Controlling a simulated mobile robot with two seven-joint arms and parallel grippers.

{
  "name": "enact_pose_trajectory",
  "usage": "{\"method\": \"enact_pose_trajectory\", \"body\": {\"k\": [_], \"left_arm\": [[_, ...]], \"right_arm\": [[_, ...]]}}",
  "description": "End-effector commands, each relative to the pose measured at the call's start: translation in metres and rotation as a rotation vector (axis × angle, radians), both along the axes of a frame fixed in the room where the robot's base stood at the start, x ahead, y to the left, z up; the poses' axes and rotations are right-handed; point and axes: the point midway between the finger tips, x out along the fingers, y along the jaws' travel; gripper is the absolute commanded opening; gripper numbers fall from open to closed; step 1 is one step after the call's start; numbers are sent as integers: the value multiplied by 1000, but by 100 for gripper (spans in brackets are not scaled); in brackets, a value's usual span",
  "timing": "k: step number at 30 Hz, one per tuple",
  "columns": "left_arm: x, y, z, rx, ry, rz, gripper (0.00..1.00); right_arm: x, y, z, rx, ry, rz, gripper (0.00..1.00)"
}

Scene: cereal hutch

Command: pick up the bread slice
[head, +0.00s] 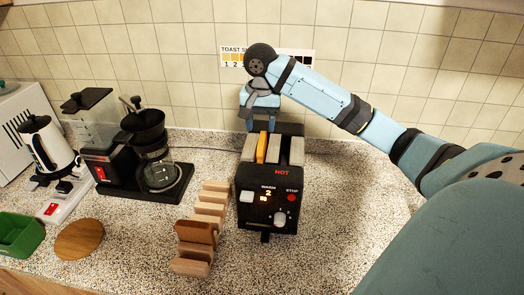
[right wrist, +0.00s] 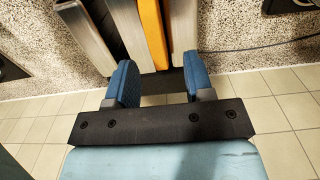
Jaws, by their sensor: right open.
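A golden-orange bread slice (head: 262,149) stands upright in the top of a black toaster (head: 268,184), between grey metal parts. It also shows in the right wrist view (right wrist: 153,32), at the top centre. My right gripper (head: 261,112) is above the rear of the toaster. In the right wrist view its blue fingers (right wrist: 157,77) are spread apart with nothing between them. The slice's visible end lies beyond the fingertips, roughly in line with the gap. My left gripper is not in view.
A wooden rack (head: 210,209) holding a browner slice (head: 195,233) stands left of the toaster. A coffee maker (head: 156,160), a kettle (head: 45,144), a green container (head: 20,234) and a round wooden board (head: 79,239) are further left. The counter right of the toaster is clear.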

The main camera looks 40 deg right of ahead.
Motion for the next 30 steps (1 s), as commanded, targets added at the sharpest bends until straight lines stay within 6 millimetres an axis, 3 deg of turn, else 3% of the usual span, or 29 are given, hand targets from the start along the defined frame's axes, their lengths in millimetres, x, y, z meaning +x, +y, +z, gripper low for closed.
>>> {"method": "enact_pose_trajectory", "body": {"k": [12, 20, 21, 26, 30], "left_arm": [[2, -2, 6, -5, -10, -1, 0], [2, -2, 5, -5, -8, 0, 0], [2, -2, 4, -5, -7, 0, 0], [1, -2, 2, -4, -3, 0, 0], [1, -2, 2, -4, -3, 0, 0]], "right_arm": [[-5, 0, -49, 0, 1, -1, 48], [-5, 0, -53, 0, 0, 0, 48], [-5, 0, -53, 0, 0, 0, 46], [-5, 0, -53, 0, 0, 0, 9], [-5, 0, -53, 0, 0, 0, 4]]}}
